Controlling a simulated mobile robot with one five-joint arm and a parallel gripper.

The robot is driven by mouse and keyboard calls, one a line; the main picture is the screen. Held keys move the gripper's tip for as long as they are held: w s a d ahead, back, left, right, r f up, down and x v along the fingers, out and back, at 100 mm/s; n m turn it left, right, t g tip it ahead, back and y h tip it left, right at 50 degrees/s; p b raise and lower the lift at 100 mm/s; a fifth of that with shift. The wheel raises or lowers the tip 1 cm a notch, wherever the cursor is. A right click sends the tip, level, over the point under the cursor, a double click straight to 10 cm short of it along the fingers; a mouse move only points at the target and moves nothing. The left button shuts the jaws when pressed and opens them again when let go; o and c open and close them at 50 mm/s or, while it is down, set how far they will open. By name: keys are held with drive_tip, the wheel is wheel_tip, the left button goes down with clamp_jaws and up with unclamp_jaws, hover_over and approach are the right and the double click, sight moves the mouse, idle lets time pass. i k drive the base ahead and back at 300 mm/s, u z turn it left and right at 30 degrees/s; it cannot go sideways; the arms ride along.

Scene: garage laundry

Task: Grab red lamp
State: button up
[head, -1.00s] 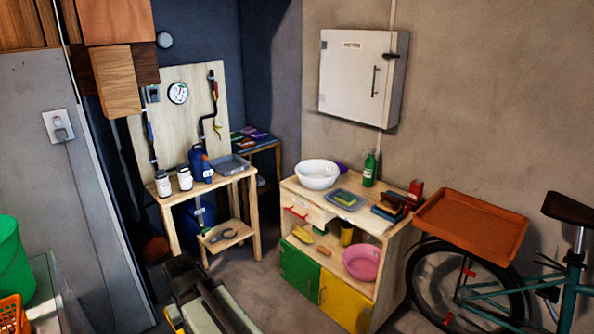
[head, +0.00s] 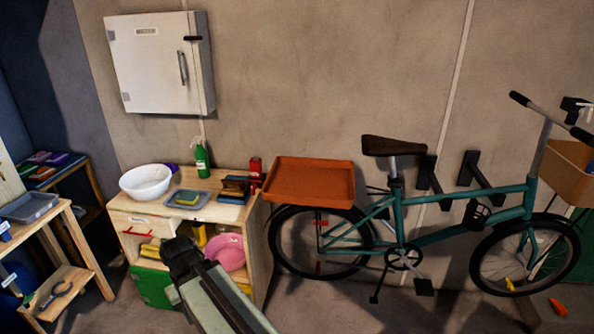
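No object is clearly a red lamp. A small red upright item (head: 255,168) stands at the back right of the wooden cabinet top (head: 222,180), and it is too small to tell what it is. A small red piece (head: 318,222) shows at the bicycle's rear wheel, and an orange-red object (head: 557,306) lies on the floor at the far right. My arm reaches up from the bottom, and its dark end, my gripper (head: 180,254), is in front of the cabinet, apart from all these red items. Its fingers cannot be made out.
A teal bicycle (head: 440,230) with an orange tray (head: 310,180) at its rear stands along the wall. A white bowl (head: 145,182) and a green bottle (head: 201,160) are on the cabinet. A wooden bench (head: 65,240) is at left. Floor is clear before the bicycle.

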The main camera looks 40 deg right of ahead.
sight(255, 166)
drive_tip(key=u, duration=2.55)
drive_tip(key=k, duration=1.6)
drive_tip(key=z, duration=0.8)
drive_tip(key=i, duration=1)
drive_tip(key=u, duration=0.05)
